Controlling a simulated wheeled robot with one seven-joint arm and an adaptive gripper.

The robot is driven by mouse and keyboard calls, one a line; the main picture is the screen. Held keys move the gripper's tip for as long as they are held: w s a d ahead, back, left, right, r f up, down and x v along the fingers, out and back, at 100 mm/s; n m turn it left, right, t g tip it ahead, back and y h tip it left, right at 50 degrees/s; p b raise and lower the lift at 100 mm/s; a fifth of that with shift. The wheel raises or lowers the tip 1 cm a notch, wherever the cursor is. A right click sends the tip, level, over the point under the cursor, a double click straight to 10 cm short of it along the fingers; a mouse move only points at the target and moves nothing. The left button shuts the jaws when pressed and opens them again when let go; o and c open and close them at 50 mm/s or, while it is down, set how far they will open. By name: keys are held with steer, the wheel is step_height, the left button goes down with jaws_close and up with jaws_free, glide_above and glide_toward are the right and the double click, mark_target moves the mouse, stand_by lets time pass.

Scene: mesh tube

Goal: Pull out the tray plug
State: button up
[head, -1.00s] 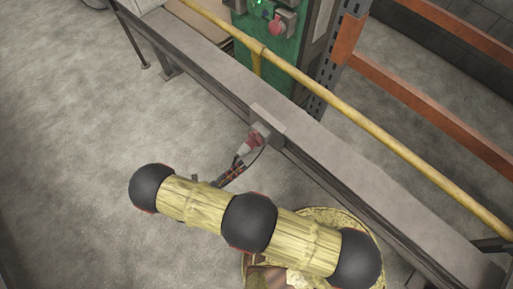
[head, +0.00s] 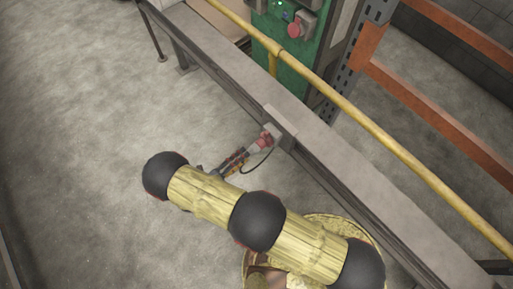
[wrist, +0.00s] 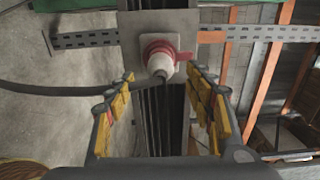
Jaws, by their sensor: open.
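The tray plug (head: 264,142) is red and white and sits in a grey socket box on the side of the long grey cable tray (head: 345,165). In the wrist view the plug (wrist: 160,58) shows end-on, its white body and red collar against the grey box, with its dark cable end pointing at me. My gripper (head: 243,154) is open, its fingertips close to the plug. In the wrist view my gripper (wrist: 163,82) has its yellow-padded fingers apart on either side of the plug's line, with nothing between them. I cannot tell if they touch the plug.
A dark cable (wrist: 50,94) hangs from the plug and curves left in the wrist view. A yellow rail (head: 350,110) runs along the tray. A green control box (head: 277,50) and an orange rack (head: 440,120) stand behind. The floor left of the tray is clear.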

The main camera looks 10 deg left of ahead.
mark_target(257, 146)
steer(key=shift+p+x, duration=0.4)
steer(key=shift+x, duration=3.75)
jaws_close()
steer(key=shift+a+r, duration=0.1)
steer(key=shift+a, duration=0.05)
steer(key=shift+b+v, duration=0.9)
steer(key=shift+v, duration=2.05)
steer(key=shift+s, duration=0.1)
